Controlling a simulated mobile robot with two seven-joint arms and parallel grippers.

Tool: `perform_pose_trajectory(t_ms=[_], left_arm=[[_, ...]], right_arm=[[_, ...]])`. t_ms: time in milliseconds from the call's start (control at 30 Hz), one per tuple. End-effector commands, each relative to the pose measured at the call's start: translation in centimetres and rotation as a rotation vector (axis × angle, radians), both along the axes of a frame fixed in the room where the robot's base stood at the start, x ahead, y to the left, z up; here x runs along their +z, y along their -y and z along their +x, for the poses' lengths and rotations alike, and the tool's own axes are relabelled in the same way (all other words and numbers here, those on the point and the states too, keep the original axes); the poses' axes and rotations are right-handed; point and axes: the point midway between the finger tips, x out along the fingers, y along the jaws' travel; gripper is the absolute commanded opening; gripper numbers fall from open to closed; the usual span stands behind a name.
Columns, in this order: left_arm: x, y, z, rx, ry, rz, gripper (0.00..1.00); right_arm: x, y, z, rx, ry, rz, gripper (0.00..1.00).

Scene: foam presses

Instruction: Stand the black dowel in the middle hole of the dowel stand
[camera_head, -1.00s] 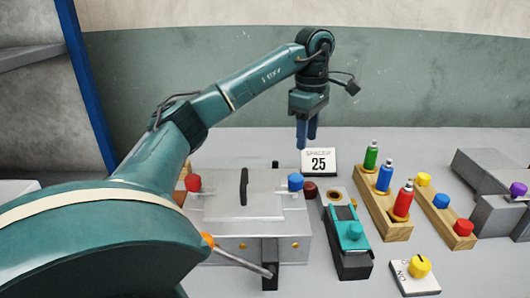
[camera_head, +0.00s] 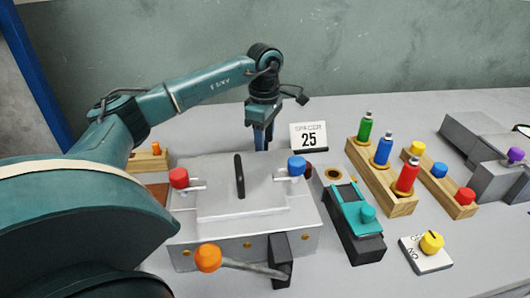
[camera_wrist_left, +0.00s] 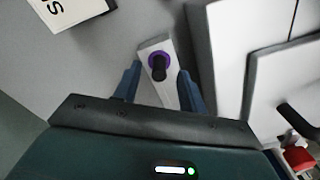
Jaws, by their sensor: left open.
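My left gripper (camera_head: 263,137) points down behind the grey press, with its blue fingers apart. In the left wrist view, the open fingers (camera_wrist_left: 159,84) show either side of a black dowel-like peg (camera_wrist_left: 158,68). The peg has a purple ring around it and stands on a narrow pale block (camera_wrist_left: 153,45). I cannot tell whether the fingers touch it. The head view does not show this peg; the gripper and press cover that spot. A small wooden block (camera_head: 147,164) with an orange peg is partly hidden behind my left arm; I cannot tell whether it is the dowel stand.
The grey press (camera_head: 215,235) has a black handle and red, blue and orange knobs. A "25" sign (camera_head: 309,137) stands right of the gripper. Wooden racks (camera_head: 402,208) with coloured bottles and knobs, a teal device (camera_head: 355,213) and a yellow-knob switch (camera_head: 430,257) are farther right.

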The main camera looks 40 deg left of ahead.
Motion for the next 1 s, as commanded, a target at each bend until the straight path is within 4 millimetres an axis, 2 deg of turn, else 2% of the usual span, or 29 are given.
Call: perform_pose_trajectory(t_ms=[133, 400, 900, 1000], left_arm=[[-1.6, 0.0, 0.0, 0.000, 0.000, 0.000, 0.41], [-1.8, 0.0, 0.0, 0.000, 0.001, -0.001, 0.41], [-1.8, 0.0, 0.1, 0.000, 0.001, -0.001, 0.00], [-1.8, 0.0, 0.1, 0.000, 0.001, -0.001, 0.00]], right_arm=[[0.0, 0.0, 0.0, 0.000, 0.000, -0.001, 0.36], [0.0, 0.0, 0.0, 0.001, 0.000, -0.002, 0.36], [-0.1, 0.0, -0.1, 0.002, -0.002, -0.002, 0.36], [-0.1, 0.0, -0.1, 0.002, -0.002, -0.002, 0.36]])
